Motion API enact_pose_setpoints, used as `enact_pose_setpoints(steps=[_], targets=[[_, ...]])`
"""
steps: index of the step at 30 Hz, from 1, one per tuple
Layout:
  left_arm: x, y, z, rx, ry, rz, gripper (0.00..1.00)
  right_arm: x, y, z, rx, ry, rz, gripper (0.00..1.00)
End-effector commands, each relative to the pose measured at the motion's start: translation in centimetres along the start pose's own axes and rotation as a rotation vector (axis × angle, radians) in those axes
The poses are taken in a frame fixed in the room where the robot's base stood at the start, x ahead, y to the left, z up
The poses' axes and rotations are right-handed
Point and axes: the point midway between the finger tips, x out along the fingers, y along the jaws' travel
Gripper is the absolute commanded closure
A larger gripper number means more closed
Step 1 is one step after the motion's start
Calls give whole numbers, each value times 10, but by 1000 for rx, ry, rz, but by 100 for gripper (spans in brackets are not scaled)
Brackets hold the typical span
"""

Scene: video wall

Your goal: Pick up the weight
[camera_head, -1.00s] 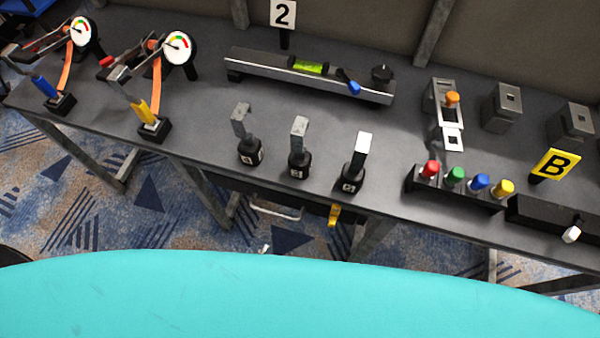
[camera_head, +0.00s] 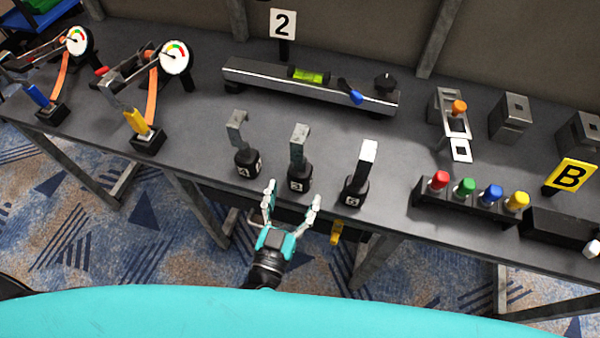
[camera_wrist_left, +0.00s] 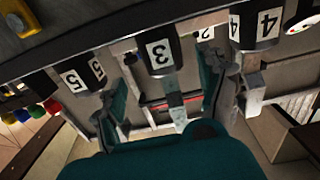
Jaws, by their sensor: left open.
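Three weights stand in a row near the table's front edge. Each has a black numbered base and an upright grey metal hook: the left weight, 4 (camera_head: 247,163), the middle weight, 3 (camera_head: 299,180), and the right weight, 5 (camera_head: 354,190). My left gripper (camera_head: 293,194) is open and empty at the table's front edge, in front of weight 3. In the left wrist view, weight 3 (camera_wrist_left: 159,54) appears between the two fingers (camera_wrist_left: 163,85), with weights 5 (camera_wrist_left: 84,74) and 4 (camera_wrist_left: 260,27) to either side. Contact cannot be told. My right gripper is not in view.
Behind the weights lies a metal rail with a green level (camera_head: 308,76). To the right is a block with several coloured knobs (camera_head: 464,190). Two dial gauges (camera_head: 174,57) stand at the left. Table between weights and rail is clear.

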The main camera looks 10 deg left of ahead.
Motion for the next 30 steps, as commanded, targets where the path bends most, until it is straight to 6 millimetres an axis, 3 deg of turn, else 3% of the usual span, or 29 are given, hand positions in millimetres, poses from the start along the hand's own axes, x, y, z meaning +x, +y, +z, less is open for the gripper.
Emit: enact_pose_setpoints(steps=[8, 16, 26, 30], targets=[[22, -1, 0, 0, 0, 0, 25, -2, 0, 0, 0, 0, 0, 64], [61, -5, 1, 0, 0, 0, 25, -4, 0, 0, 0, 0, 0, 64], [67, -5, 2, 1, -2, 1, 25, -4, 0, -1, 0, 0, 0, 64], [67, -5, 2, 1, -2, 1, 43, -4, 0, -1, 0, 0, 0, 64]])
